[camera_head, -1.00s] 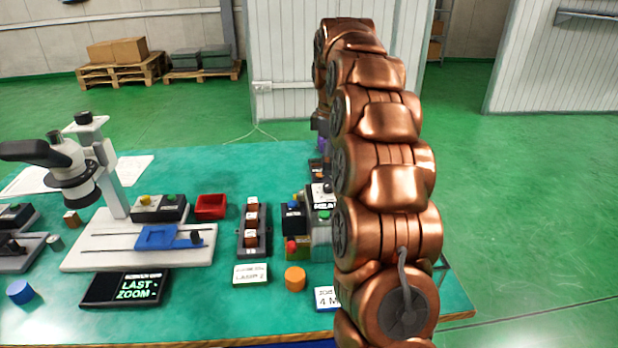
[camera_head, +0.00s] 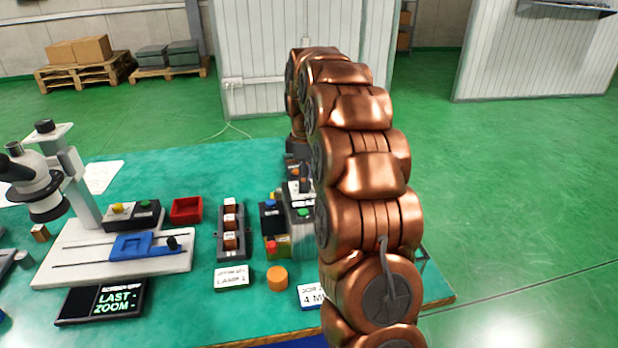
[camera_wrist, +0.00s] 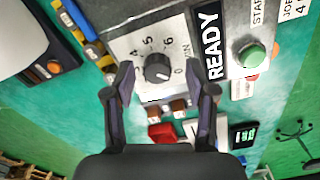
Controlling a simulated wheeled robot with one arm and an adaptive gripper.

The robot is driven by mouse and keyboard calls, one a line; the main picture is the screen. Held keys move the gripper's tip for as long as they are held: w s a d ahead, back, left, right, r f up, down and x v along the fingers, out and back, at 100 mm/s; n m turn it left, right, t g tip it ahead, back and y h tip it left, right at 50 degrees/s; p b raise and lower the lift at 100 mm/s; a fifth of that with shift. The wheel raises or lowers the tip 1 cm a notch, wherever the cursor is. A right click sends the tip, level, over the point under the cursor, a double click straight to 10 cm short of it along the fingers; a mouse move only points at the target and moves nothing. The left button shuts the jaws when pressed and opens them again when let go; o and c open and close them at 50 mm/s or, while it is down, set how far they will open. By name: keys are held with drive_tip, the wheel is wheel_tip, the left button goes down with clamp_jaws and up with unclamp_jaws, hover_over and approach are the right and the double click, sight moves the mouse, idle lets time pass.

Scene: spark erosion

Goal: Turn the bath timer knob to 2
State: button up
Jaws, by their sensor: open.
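The bath timer knob (camera_wrist: 158,68) is a dark round knob on a pale dial plate in the wrist view. The numbers 4, 5, 6 and 0 and part of "MIN" show around it; other marks are hidden or out of view. I cannot tell surely which number it points to. My gripper (camera_wrist: 168,83) is open, with one dark finger on each side below the knob and a clear gap between them. No finger visibly touches the knob. In the head view my copper arm hides the gripper and part of the timer unit (camera_head: 301,208).
Beside the dial are a "READY" display (camera_wrist: 212,45) and a green button (camera_wrist: 252,55). On the green table stand a microscope (camera_head: 40,185), a red tray (camera_head: 187,210), a dark rack (camera_head: 231,238) and an orange cylinder (camera_head: 277,279). Floor to the right is clear.

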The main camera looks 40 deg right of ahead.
drive_tip(key=shift+f, duration=0.3)
